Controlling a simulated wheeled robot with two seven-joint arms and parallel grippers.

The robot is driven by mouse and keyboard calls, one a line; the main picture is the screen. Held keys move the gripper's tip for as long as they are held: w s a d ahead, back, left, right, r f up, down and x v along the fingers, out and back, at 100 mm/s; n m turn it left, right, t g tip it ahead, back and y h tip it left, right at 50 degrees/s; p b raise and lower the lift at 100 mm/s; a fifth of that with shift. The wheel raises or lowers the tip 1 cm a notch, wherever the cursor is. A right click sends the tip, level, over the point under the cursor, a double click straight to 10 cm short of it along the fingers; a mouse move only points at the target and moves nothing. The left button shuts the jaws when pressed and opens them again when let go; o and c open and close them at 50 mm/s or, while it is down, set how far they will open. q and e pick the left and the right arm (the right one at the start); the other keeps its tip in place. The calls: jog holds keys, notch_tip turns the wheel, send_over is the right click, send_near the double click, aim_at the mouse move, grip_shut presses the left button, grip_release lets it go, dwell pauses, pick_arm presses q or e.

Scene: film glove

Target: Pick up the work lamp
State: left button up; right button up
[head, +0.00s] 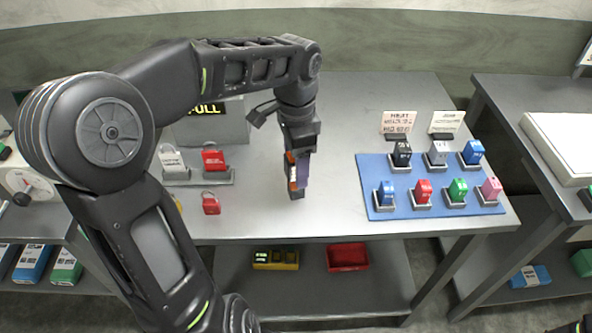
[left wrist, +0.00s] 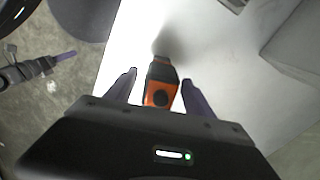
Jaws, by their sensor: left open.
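The work lamp (left wrist: 160,84) is a small orange and black object on the table top. In the left wrist view it stands between the two purple fingers of my left gripper (left wrist: 160,78), with narrow gaps seen on both sides. In the head view only slivers of the orange lamp (head: 291,170) show beside my left gripper (head: 297,183), which reaches down over the front middle of the table. The left gripper is open around the lamp. A dark arm end with a purple finger, apparently my right gripper (left wrist: 60,58), shows at the left of the left wrist view; its opening is unclear.
A blue board (head: 380,212) with several coloured padlock-like blocks lies to the right. A red padlock (head: 210,204) and a rack (head: 190,182) of locks stand left. A red tray (head: 347,257) and a yellow box (head: 276,260) sit on the lower shelf.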

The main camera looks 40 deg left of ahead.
pick_arm(q)
jog(key=shift+c, duration=0.4)
grip_shut()
